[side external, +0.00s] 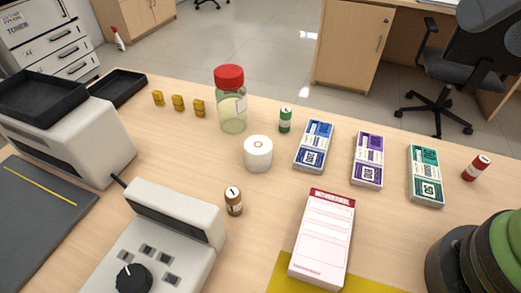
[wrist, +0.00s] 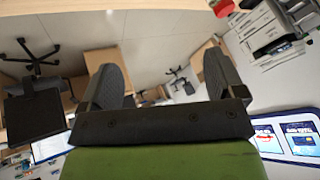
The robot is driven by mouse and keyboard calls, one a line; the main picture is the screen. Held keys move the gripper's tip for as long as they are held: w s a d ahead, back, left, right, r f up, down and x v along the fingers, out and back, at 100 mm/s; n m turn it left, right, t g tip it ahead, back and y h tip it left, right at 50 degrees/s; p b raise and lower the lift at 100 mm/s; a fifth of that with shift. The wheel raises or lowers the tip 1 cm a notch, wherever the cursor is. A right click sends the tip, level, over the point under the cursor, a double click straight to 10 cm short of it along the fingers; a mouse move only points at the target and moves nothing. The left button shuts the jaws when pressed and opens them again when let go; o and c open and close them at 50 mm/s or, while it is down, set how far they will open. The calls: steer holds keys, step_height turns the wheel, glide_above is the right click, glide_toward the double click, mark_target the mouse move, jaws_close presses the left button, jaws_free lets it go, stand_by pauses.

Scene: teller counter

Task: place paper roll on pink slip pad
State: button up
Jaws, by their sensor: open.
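The white paper roll (side external: 258,155) stands upright on the counter, near the middle of the side external view. The pink slip pad (side external: 323,238), white-faced with a pink-red header, lies flat to the right of the roll and closer to the camera. Its top is bare. My gripper (wrist: 166,75) shows in the wrist view with its two dark fingers spread apart and nothing between them. It faces out over the room, and neither the roll nor the pad can be made out there. The fingers are not visible in the side external view.
A red-lidded jar (side external: 233,105) and a green roll (side external: 285,120) stand behind the paper roll. A brown roll (side external: 233,201) is in front. Banknote stacks (side external: 367,160) lie to the right. A grey keypad machine (side external: 155,240) stands front left. Bare counter separates roll and pad.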

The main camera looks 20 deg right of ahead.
steer(key=w+a+f+n+g, duration=0.1)
steer(key=w+a+f+n, duration=0.2)
steer(key=w, duration=0.6)
steer(key=n+g, duration=0.1)
steer(key=n, duration=0.2)
glide_toward(260, 146)
steer(key=w+f, duration=0.1)
steer(key=f, duration=0.1)
steer(key=x, duration=0.2)
steer(key=a+x, duration=0.1)
steer(key=x, duration=0.2)
steer(key=shift+f, duration=0.1)
steer(key=shift+d+x, duration=0.2)
steer(key=shift+x, duration=1.15)
steer(key=shift+d+x, duration=0.15)
steer(key=shift+x, duration=1.25)
steer(key=shift+d, duration=0.1)
steer(key=c, duration=1.1)
